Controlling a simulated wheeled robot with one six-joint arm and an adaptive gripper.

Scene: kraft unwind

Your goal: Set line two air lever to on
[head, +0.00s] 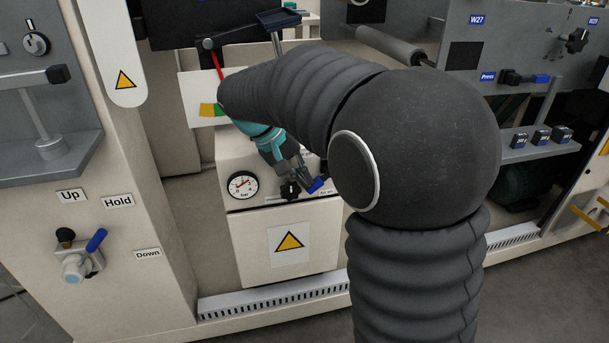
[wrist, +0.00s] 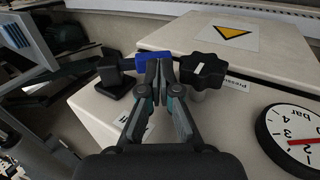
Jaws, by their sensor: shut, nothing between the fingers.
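The air lever has a blue handle (wrist: 128,64) on a black pivot (wrist: 112,84); in the wrist view it lies roughly sideways, its free end toward the black star knob (wrist: 203,72). In the head view the blue handle (head: 318,184) shows just right of my gripper (head: 296,174). My gripper (wrist: 158,68) is shut and empty, its fingertips overlapping the handle's free end in the wrist view, between pivot and knob. I cannot tell whether they touch it.
A pressure gauge (head: 242,185) sits on the same cream box, left of the knob. Another blue-handled lever (head: 96,240), with Up, Hold and Down labels, is on the left cabinet. A grey shelf with small blocks (head: 541,137) stands right. My arm covers much of the centre.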

